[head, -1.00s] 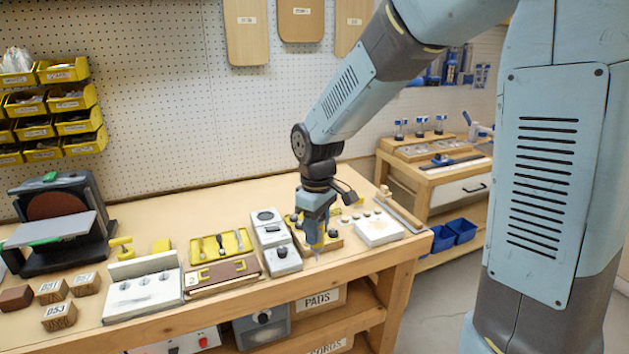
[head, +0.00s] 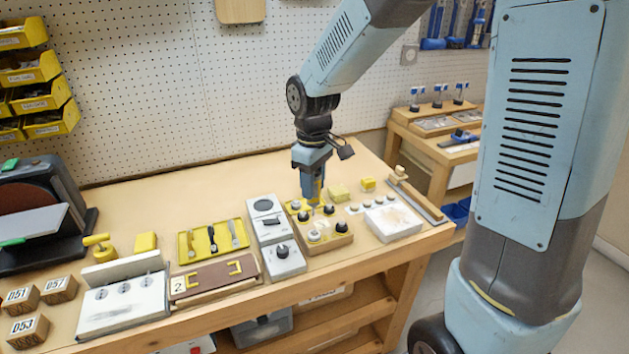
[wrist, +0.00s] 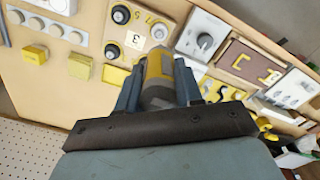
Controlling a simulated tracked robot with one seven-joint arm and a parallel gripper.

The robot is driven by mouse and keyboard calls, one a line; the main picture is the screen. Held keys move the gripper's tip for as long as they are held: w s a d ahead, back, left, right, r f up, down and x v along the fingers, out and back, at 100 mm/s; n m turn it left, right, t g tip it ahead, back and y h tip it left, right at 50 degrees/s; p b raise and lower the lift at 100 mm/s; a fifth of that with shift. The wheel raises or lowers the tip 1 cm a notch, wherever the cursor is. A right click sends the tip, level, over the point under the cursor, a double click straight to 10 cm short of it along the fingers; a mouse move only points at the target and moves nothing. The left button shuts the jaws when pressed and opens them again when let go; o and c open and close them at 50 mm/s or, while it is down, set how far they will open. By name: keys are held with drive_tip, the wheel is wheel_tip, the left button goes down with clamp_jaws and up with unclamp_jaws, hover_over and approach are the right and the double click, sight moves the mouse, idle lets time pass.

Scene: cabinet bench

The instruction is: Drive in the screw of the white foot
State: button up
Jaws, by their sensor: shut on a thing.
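My gripper (head: 312,182) is shut on a grey and yellow cylindrical driver (wrist: 160,75), upright over the far part of a wooden block (head: 330,243). The white foot (head: 314,237) sits at the block's near left, in front of the driver and apart from it. It also shows in the wrist view (wrist: 158,31), beyond the driver. Black feet (head: 342,227) stand on the same block, at near right and at the back. The driver's tip is hard to make out, and I cannot tell whether it touches anything. The screw itself is too small to see.
A grey box with a knob (head: 283,262) stands left of the block, and a white block (head: 393,222) lies to its right. Yellow cubes (head: 339,192) sit behind. Further left are a yellow tool tray (head: 186,245) and a sander (head: 40,215).

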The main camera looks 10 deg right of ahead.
sight(314, 204)
drive_tip(key=shift+d+f, duration=0.1)
drive_tip(key=shift+f, duration=2.35)
drive_tip(key=shift+f, duration=0.6)
idle(1.7)
idle(0.3)
drive_tip(key=shift+r, duration=3)
